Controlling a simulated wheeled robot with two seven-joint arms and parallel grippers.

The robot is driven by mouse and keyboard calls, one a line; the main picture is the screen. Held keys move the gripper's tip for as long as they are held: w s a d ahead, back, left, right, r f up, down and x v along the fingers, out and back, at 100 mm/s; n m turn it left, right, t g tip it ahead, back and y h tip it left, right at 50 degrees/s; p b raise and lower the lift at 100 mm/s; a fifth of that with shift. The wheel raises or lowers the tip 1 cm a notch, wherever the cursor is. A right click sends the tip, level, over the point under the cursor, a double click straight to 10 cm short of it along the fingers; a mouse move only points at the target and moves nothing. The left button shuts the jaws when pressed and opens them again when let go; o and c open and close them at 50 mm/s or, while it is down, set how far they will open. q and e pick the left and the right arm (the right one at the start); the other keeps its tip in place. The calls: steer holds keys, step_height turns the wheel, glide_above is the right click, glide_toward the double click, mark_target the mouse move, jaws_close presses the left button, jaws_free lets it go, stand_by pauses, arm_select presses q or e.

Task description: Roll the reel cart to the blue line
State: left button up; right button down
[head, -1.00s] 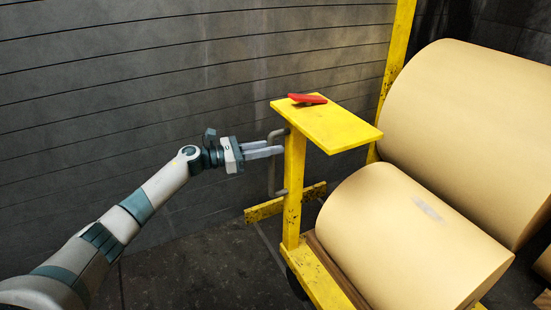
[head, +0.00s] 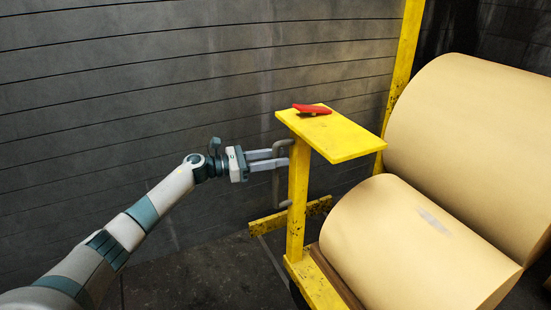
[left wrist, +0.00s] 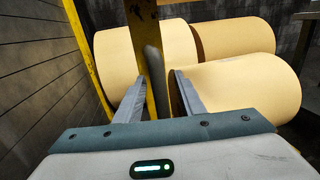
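The reel cart has a yellow frame with a post (head: 297,205) and carries a large tan paper reel (head: 405,250) low on its deck. A grey bar handle (head: 280,185) stands upright on the left side of the post. My left gripper (head: 279,157) is open at the upper part of this handle, with one finger on either side. In the left wrist view the grey handle (left wrist: 153,80) shows between the two spread fingers, with gaps beside it. My right gripper is not in view. No blue line shows in either view.
A yellow shelf (head: 340,138) tops the post, and a red object (head: 312,109) lies on it. A larger tan reel (head: 475,140) stands behind the cart's reel. A grey slatted wall (head: 130,100) runs along the back. Dark floor (head: 200,275) is clear at lower left.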

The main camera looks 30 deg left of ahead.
arm_select(q)
steer(key=shift+a, duration=0.15)
